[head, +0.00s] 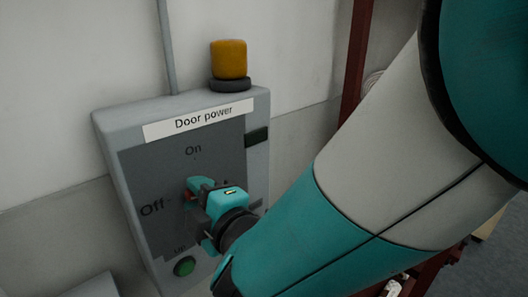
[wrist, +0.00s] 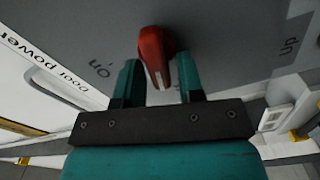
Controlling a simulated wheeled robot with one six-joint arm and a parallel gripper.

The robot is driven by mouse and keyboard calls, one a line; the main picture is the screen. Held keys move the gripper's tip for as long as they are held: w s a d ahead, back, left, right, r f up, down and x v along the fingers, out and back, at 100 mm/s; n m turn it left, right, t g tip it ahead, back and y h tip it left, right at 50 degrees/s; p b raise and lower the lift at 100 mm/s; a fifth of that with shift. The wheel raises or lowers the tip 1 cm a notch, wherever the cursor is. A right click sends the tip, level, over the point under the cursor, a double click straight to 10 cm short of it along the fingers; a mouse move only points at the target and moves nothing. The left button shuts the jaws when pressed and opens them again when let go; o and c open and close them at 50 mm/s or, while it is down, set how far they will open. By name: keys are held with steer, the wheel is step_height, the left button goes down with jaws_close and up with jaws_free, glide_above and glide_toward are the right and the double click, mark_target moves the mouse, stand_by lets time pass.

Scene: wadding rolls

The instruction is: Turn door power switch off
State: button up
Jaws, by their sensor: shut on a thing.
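The grey door power box (head: 105,128) is on the wall in the head view, labelled "Door power". Its dark panel has "On" at the top and "Off" at the left. The red switch knob (wrist: 151,47) is between my two teal fingers in the wrist view; only a sliver of it (head: 188,197) shows in the head view. My gripper (wrist: 158,78) is shut on the knob, one finger on each side. The knob's white mark faces my gripper's palm in the wrist view. I cannot tell for sure which label it points at.
A green button (head: 184,266) sits below my gripper near an "Up" label. An orange lamp (head: 228,59) stands on top of the box. A dark red post (head: 357,60) rises at the right, behind my arm. Bare wall is at the left.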

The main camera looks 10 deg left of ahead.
steer(key=shift+f+n, duration=0.25)
steer(key=shift+n, duration=1.35)
steer(key=o, duration=0.6)
